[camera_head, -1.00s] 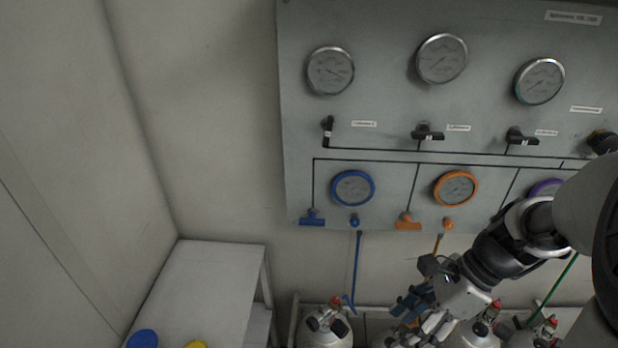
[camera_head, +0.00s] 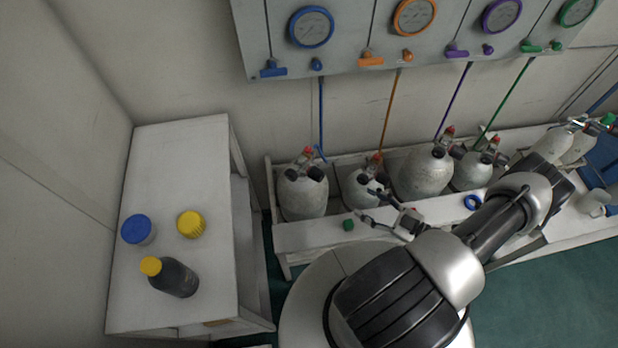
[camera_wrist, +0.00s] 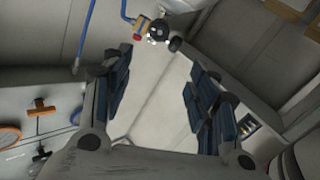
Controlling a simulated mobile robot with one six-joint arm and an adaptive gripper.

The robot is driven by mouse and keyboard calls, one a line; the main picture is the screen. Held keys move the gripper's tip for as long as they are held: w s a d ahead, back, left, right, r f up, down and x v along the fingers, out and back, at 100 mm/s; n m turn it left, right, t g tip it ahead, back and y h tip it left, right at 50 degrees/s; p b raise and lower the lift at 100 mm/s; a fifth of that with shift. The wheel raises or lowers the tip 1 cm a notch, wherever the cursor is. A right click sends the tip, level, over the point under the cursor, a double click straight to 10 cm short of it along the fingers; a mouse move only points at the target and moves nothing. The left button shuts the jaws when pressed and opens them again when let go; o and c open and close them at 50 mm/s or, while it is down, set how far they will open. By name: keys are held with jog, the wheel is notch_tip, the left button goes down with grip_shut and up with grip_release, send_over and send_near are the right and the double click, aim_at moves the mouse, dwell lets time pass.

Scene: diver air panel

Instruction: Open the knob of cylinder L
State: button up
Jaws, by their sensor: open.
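Several pale grey cylinders stand in a rack below the gauge panel; no letter on them is readable, so I cannot tell which is cylinder L. The leftmost cylinder (camera_head: 302,194) has a red knob (camera_head: 308,151) on top and a blue hose beside it. The second cylinder (camera_head: 357,190) is by an orange hose. My gripper (camera_head: 367,206) is open and empty, in front of the second cylinder, pointing left. In the wrist view, a valve with a red knob (camera_wrist: 137,38) and a blue hose lies beyond the open fingers (camera_wrist: 159,62), apart from them.
Third (camera_head: 424,172) and fourth (camera_head: 470,172) cylinders stand to the right. A white table (camera_head: 205,150) at left holds a dark bottle (camera_head: 174,278) and blue and yellow lidded items.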

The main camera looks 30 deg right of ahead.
aim_at(322, 178)
jog(key=shift+m+t+h, duration=0.3)
jog(key=shift+m, duration=0.6)
jog(key=x, duration=0.5)
jog(key=f+b+x, duration=0.1)
jog(key=x, duration=1.1)
jog(key=shift+w+a+f, duration=0.1)
jog(key=shift+a+f, duration=0.1)
jog(key=shift+a, duration=0.05)
jog(key=c, duration=1.1)
